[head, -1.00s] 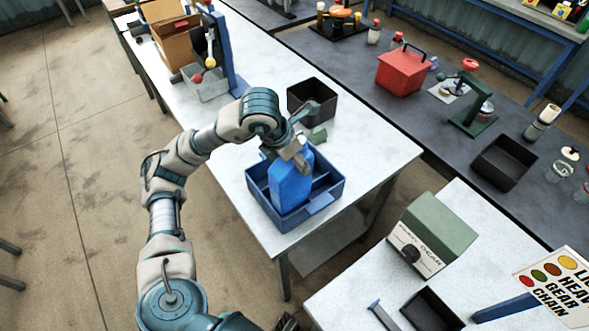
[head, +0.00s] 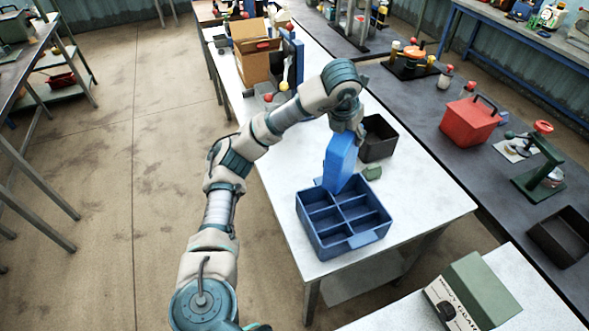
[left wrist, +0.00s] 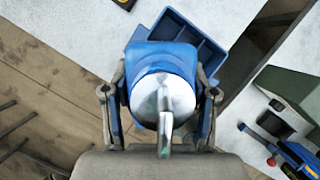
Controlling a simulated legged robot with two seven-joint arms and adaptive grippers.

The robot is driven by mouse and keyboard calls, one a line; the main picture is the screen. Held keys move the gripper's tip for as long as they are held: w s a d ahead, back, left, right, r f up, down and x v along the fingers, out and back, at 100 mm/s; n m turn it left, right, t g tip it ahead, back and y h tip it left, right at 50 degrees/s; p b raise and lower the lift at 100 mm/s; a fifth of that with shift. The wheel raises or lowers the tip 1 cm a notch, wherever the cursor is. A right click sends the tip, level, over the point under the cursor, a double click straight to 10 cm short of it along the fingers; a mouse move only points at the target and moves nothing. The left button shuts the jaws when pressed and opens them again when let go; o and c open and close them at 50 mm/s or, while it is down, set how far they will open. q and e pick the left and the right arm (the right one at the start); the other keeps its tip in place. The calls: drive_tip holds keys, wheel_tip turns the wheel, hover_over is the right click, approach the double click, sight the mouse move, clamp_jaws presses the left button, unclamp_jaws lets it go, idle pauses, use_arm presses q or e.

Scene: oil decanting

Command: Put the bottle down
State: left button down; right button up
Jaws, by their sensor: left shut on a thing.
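A blue bottle (head: 339,163) hangs slightly tilted from my left gripper (head: 347,128), over the back of the blue divided crate (head: 365,238). The crate's compartments that show look empty. The bottle's lower end is at or just above the crate's back rim; I cannot tell whether they touch. In the left wrist view, the fingers of my left gripper (left wrist: 162,98) close on both sides of the bottle (left wrist: 152,57) around its round silver top. Part of the crate (left wrist: 203,47) shows behind it. My right gripper is not in view.
A black open bin (head: 379,138) stands behind the crate, with a small green block (head: 372,173) close by. The white table (head: 425,205) is clear right of the crate. A red box (head: 469,121) and a green stand (head: 541,165) are on the dark bench.

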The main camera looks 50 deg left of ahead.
use_arm(q)
drive_tip(key=w+a+f+n+g+y+p, duration=0.15)
drive_tip(key=a+n, duration=0.25)
drive_tip(key=a, duration=0.4)
drive_tip(key=w+a+f+n+y, duration=0.1)
drive_tip(key=a+f+n, duration=0.2)
drive_tip(key=a, duration=0.5)
drive_tip(key=w+a+f+n+g+y+p, duration=0.1)
drive_tip(key=a+f+n, duration=0.25)
drive_tip(key=a, duration=0.55)
wheel_tip(320, 180, down, 10)
drive_tip(key=n, duration=0.1)
drive_tip(key=shift+s+r, duration=0.25)
drive_tip(key=shift+c, duration=1.6)
unclamp_jaws()
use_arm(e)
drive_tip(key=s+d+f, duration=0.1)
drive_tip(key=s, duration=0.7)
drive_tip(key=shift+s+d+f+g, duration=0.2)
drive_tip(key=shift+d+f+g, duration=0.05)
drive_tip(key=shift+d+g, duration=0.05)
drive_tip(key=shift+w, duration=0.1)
